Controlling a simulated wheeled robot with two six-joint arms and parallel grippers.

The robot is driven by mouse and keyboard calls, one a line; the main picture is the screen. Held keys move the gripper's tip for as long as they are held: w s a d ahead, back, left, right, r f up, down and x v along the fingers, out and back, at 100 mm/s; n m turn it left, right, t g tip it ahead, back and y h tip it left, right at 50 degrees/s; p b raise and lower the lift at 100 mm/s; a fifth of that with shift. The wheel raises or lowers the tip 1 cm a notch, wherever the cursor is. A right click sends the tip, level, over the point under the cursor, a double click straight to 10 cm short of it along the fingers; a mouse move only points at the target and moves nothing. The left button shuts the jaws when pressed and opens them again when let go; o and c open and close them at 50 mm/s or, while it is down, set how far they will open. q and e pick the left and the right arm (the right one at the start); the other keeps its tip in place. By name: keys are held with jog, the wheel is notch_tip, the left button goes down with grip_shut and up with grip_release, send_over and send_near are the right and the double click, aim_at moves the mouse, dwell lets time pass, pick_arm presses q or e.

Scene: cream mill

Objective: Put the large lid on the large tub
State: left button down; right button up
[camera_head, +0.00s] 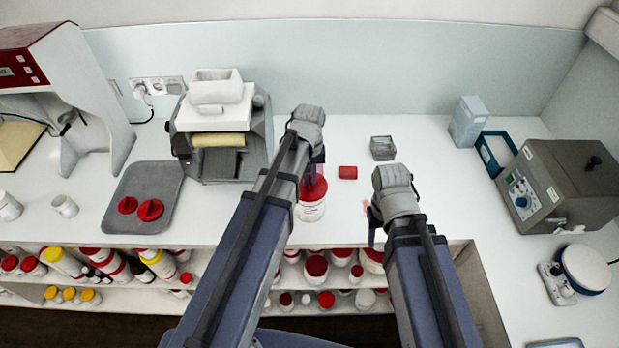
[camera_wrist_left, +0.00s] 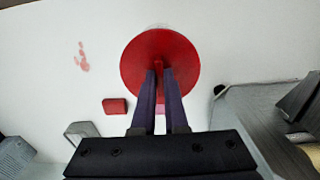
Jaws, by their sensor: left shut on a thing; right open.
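My left gripper (camera_head: 314,177) is shut on a red round lid (camera_head: 319,190), holding it by its raised grip. The lid also shows face-on in the left wrist view (camera_wrist_left: 160,40), with the two dark fingers (camera_wrist_left: 159,75) at its middle. A white tub (camera_head: 311,211) stands on the counter directly under the lid in the head view. I cannot tell whether the lid touches the rim. My right gripper (camera_head: 373,226) is open and empty, to the right of the tub near the counter's front edge.
A grey tray (camera_head: 165,180) at the left holds two red lids (camera_head: 150,210). A red block (camera_head: 348,172) and a small grey container (camera_head: 382,148) lie behind to the right. A grey machine (camera_head: 225,140) stands behind left. A pink smear (camera_wrist_left: 81,56) marks the counter.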

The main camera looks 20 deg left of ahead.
pick_arm(q)
jog(key=shift+f, duration=0.15)
dwell(0.3)
jog(key=shift+c, duration=1.9)
grip_release()
notch_tip(320, 180, up, 5)
jog(key=p, duration=0.4)
jog(key=shift+f, duration=0.15)
jog(key=shift+f, duration=0.1)
jog(key=shift+c, duration=0.2)
grip_shut()
